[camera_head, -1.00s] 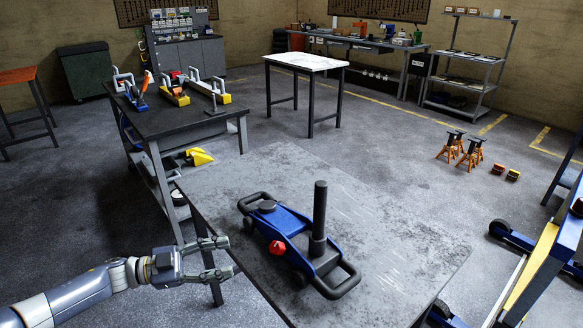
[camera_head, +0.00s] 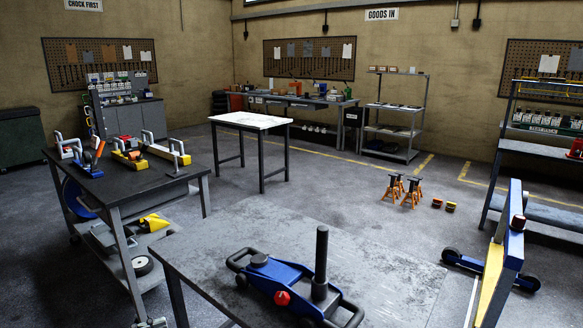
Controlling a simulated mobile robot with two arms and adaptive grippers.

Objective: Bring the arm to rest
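My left arm is otherwise out of the picture. My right gripper and arm are not in view. The blue trolley jack (camera_head: 276,276) sits on the grey table (camera_head: 215,240), with its black post upright and a red knob on its near side. Nothing of mine touches the jack in this view.
A dark trolley table (camera_head: 110,190) with tools stands at left. A white-topped table (camera_head: 250,121) is behind. Orange stands (camera_head: 403,190) and small chocks (camera_head: 443,205) are on the floor. A blue and yellow frame (camera_head: 500,258) stands at right. The middle floor is clear.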

